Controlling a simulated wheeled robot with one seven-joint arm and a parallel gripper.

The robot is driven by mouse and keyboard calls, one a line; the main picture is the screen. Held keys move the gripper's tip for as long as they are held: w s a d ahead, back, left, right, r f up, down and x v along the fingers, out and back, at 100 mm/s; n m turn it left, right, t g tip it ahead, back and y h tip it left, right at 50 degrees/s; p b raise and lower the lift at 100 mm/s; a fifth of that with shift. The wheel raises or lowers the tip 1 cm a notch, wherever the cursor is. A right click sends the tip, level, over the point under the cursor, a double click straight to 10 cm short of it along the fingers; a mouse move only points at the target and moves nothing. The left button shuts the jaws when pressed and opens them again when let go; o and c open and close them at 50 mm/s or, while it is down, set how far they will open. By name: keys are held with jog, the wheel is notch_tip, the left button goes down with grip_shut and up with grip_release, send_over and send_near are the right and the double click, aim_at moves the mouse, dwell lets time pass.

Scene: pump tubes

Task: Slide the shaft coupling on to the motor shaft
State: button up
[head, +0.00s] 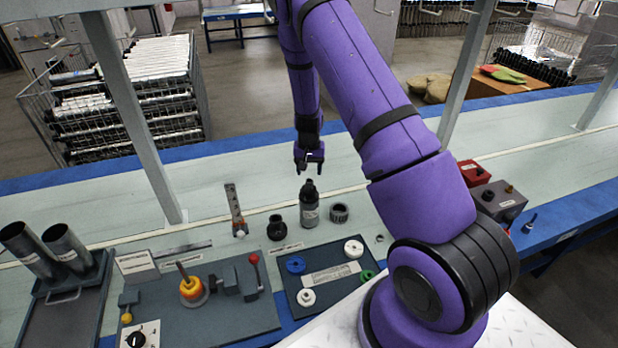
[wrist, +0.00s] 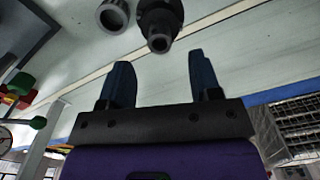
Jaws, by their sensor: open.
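My gripper (head: 309,168) hangs above a dark upright motor-like cylinder (head: 310,210), with its jaws open and nothing between them. In the wrist view, my open fingers (wrist: 160,64) point towards the stepped black top of that cylinder (wrist: 160,20), which ends in a narrow round tip. The tip is apart from the fingers. A grey ribbed ring (head: 339,213) stands just right of the cylinder; it also shows in the wrist view (wrist: 113,15). A short black stepped piece (head: 277,230) stands to its left. I cannot tell which of these two is the coupling.
In front lie a dark tray (head: 322,302) with coloured discs and a grey fixture board (head: 235,318) with a red-knobbed lever. An orange-ended tool (head: 236,208) lies left. Red and grey boxes (head: 498,200) stand right. The bench behind the cylinder is clear.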

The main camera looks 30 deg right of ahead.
notch_tip(320, 180, up, 6)
jog(key=shift+r, duration=0.1)
dwell(1.2)
jog(key=s+a+r+n+t+y, duration=0.1)
jog(key=s+a+r, duration=0.25)
jog(key=r, duration=0.55)
jog(key=s+a+r+n+t, duration=0.1)
jog(key=s+a+r, duration=0.25)
jog(key=r, duration=0.55)
jog(key=s+a+r+n+t+y, duration=0.1)
jog(key=s+a+r, duration=0.25)
jog(key=r, duration=0.45)
jog(key=s+a+r+n, duration=0.1)
jog(key=s+r, duration=0.2)
jog(key=s, duration=0.5)
jog(key=s+a+r+n+t+h, duration=0.1)
jog(key=s+r, duration=0.3)
jog(key=s, duration=0.4)
jog(key=s+a+r+n+t+h, duration=0.1)
jog(key=s+a+r, duration=0.2)
jog(key=s, duration=0.5)
jog(key=shift+r+n, duration=0.25)
jog(key=shift+n, duration=0.15)
